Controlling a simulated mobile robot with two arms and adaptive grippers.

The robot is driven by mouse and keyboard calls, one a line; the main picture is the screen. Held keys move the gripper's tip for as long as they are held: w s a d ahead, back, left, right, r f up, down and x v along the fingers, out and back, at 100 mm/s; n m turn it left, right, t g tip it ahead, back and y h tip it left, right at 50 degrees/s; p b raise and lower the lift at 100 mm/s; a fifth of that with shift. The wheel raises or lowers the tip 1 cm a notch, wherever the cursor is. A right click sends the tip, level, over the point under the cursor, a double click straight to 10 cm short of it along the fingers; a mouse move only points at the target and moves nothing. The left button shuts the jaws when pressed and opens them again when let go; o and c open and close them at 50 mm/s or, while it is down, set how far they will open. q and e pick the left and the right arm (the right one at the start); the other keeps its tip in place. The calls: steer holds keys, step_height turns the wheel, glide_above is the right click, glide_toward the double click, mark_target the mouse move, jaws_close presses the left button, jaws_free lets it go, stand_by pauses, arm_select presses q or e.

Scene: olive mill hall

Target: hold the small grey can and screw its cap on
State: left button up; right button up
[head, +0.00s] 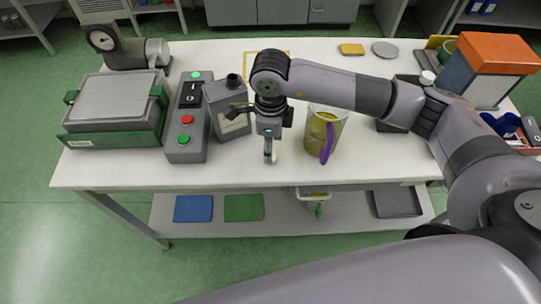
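The small grey can (231,120) stands on the white table, left of the middle, with a pale label on its front. A dark round piece (233,80) sits at its top; I cannot tell whether it is the cap or a bare neck. A dark shape crosses the can's upper front. My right gripper (269,154) points down just to the right of the can, apart from it in the picture. Its fingers are seen nearly edge-on, so their opening and anything between them cannot be made out. My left gripper is not in view. No separate loose cap can be made out.
A jug (325,128) with a purple handle and yellowish content stands right of my gripper. A button box (187,130) and a green-framed grey machine (115,108) stand left of the can. An orange-topped box (490,70) stands far right. The front table strip is clear.

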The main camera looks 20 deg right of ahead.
steer(key=shift+f+p, duration=0.3)
steer(key=shift+p, duration=0.05)
step_height(320, 180, down, 4)
steer(key=shift+w+r+p, duration=0.1)
steer(key=shift+r+p, duration=0.05)
steer(key=shift+p, duration=0.65)
steer(key=shift+f, duration=0.4)
steer(key=shift+c, duration=0.5)
steer(key=c, duration=0.7)
